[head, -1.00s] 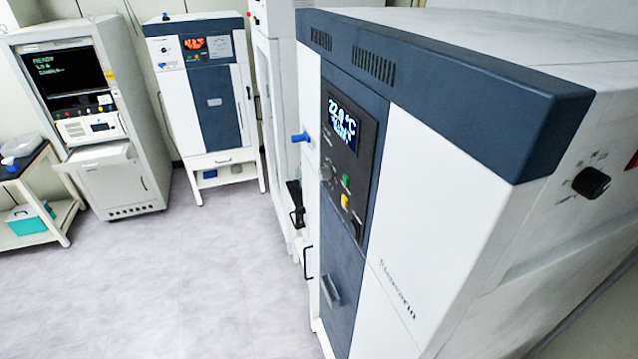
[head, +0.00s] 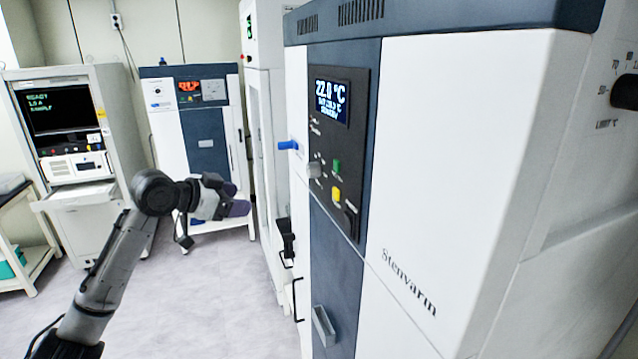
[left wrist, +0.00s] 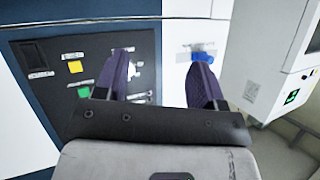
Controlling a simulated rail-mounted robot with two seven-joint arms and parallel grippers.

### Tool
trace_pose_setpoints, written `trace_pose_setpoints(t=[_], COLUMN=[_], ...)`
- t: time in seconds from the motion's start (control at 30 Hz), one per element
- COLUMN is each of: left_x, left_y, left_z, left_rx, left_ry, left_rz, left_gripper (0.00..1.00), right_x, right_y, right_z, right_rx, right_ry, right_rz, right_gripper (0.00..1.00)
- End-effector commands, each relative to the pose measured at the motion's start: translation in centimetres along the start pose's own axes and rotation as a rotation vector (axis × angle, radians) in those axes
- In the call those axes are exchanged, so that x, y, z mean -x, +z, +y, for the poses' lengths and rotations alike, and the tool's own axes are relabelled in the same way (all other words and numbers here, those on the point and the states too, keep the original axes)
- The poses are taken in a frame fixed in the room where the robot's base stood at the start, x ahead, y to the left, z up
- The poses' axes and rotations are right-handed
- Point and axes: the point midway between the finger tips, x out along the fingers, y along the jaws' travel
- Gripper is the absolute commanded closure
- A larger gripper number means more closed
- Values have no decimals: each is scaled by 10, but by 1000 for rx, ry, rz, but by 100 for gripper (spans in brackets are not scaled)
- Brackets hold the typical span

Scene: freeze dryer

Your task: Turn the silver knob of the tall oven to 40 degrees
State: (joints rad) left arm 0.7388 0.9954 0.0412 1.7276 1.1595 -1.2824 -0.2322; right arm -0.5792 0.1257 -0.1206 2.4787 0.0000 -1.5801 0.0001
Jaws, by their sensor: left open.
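The tall oven (head: 440,150) stands on the right in the head view, white with a dark blue front strip. Its black control panel (head: 352,218) carries a lit display (head: 332,102) reading 22.0 °C. The silver knob (head: 315,170) sits on this panel below the display, left of a green and a yellow button. My left gripper (head: 236,200) is open and empty, left of the panel and apart from it. In the left wrist view the open fingers (left wrist: 162,68) point toward the panel, and one finger covers part of it near the knob. My right gripper is not in view.
A blue handle (head: 288,145) sticks out just left of the panel. A grey handle (head: 324,326) is lower on the oven front. A smaller blue-fronted cabinet (head: 204,128) and a computer rack (head: 75,130) stand behind my left arm. The floor in front is clear.

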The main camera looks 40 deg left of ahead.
Motion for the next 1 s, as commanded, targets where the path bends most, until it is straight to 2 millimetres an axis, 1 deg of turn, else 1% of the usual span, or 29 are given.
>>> trace_pose_setpoints(t=[0.03,0.1,0.2,0.3,0.4,0.57,0.67,0.77,1.0], left_x=[-1,-4,-2,4,10,9,4,-6,-44], left_y=[-1,-6,-17,-31,-44,-48,-52,-59,-80], left_z=[-4,-5,-5,-3,0,-3,-1,3,16], left_rx=[31,66,94,88,32,-56,-73,-77,-73], left_ry=[67,161,259,318,324,283,280,280,281], left_rz=[41,121,239,358,459,492,493,493,493], left_gripper=[37,37,37,37,37,37,37,37,37], right_x=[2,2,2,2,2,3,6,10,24], right_y=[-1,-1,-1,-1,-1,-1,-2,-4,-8], right_z=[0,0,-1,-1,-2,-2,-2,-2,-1], right_rx=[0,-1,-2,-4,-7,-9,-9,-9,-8], right_ry=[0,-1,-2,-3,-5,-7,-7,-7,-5], right_rz=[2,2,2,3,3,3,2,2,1], right_gripper=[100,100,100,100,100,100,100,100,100])
